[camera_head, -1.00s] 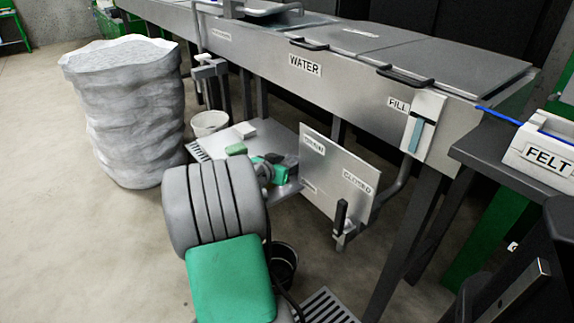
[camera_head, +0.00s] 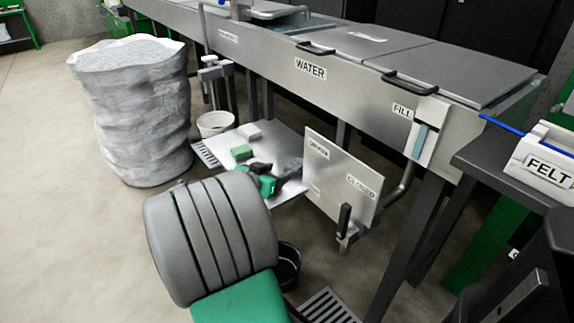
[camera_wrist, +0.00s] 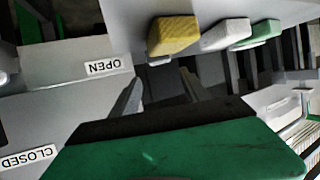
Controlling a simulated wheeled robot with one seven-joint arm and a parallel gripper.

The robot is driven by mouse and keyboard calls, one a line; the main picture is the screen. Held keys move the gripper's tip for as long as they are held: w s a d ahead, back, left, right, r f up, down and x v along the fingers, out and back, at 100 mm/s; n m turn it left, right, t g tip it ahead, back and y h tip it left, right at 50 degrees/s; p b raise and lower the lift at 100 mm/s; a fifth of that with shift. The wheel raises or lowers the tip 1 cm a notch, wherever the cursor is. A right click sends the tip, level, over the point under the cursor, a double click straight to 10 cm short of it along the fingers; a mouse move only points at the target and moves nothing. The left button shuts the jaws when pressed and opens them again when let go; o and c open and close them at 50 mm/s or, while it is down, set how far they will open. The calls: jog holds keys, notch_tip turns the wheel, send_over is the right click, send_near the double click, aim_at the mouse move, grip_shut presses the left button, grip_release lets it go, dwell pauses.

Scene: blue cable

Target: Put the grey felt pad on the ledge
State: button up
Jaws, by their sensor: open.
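The grey felt pad appears to be the pale grey block (camera_wrist: 226,36) in the wrist view, between a yellow block (camera_wrist: 173,36) and a green block (camera_wrist: 262,33). I cannot tell which surface is the ledge.
An upright plate (camera_head: 342,180) stands at the shelf's right side; its labels, OPEN (camera_wrist: 109,67) and CLOSED (camera_wrist: 28,158), show in the wrist view. The WATER trough (camera_head: 350,80) runs behind. A white bucket (camera_head: 215,124) and large sack (camera_head: 135,110) stand left. A FELT box (camera_head: 545,160) is right.

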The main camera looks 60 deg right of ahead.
jog(key=v, duration=0.2)
jog(key=shift+a+r, duration=0.1)
jog(key=shift+a, duration=0.25)
jog(key=w+a+f+n+t+y, duration=0.2)
jog(key=w+a+n+y, duration=0.15)
jog(key=a, duration=0.65)
jog(key=w+a+f+n+t+y, duration=0.1)
jog(key=w+a+f+n+y, duration=0.2)
jog(key=a, duration=0.7)
jog(key=w+a+f+n+t+y, duration=0.1)
jog(key=w+a+n+t+y, duration=0.15)
jog(key=w+a+n, duration=0.45)
jog(key=s+a+n+g+y, duration=0.2)
jog(key=s+a, duration=0.6)
jog(key=a, duration=0.8)
jog(key=n+y, duration=0.2)
jog(key=n, duration=0.1)
jog(key=shift+a, duration=0.25)
jog(key=shift+n, duration=0.25)
